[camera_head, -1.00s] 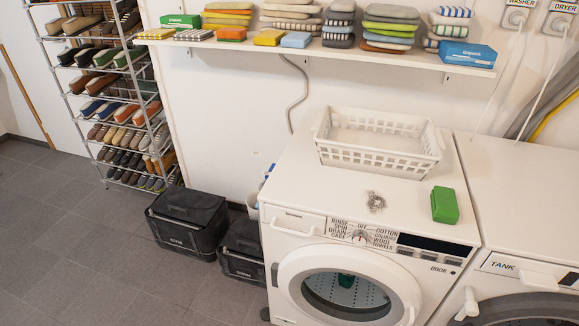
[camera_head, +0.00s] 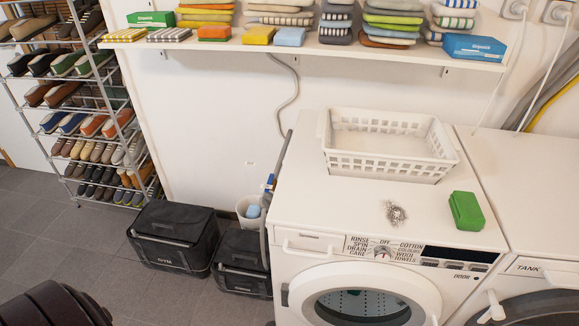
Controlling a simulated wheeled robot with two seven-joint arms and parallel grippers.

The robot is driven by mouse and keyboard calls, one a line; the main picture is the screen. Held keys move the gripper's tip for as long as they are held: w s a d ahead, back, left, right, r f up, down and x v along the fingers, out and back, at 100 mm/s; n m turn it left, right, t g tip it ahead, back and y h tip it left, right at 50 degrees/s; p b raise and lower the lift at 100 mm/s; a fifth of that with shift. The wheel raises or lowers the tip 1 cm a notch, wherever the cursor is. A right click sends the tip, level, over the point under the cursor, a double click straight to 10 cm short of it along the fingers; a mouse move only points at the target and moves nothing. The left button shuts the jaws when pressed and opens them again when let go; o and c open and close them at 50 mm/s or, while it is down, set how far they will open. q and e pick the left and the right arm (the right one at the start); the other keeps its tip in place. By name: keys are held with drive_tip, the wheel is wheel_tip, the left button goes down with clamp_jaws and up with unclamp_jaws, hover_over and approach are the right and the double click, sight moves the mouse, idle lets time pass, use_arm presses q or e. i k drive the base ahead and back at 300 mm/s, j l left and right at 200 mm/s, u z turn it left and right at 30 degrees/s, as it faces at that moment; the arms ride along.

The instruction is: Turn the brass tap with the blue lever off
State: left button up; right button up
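A small blue part (camera_head: 270,182) shows low at the left side of the white washer (camera_head: 300,270), beside a grey hose (camera_head: 276,205). It is too small to tell whether it is the tap's blue lever, and no brass body can be made out. The washer's front corner and the hose partly hide that gap. Neither of my grippers is in view.
A white basket (camera_head: 388,165) and a green box (camera_head: 466,211) are on top. Floor at the left is open.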

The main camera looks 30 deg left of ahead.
sight(270, 181)
drive_tip(key=j+z, duration=0.25)
drive_tip(key=j, duration=1.35)
drive_tip(key=j+z, duration=0.25)
drive_tip(key=j, duration=1.3)
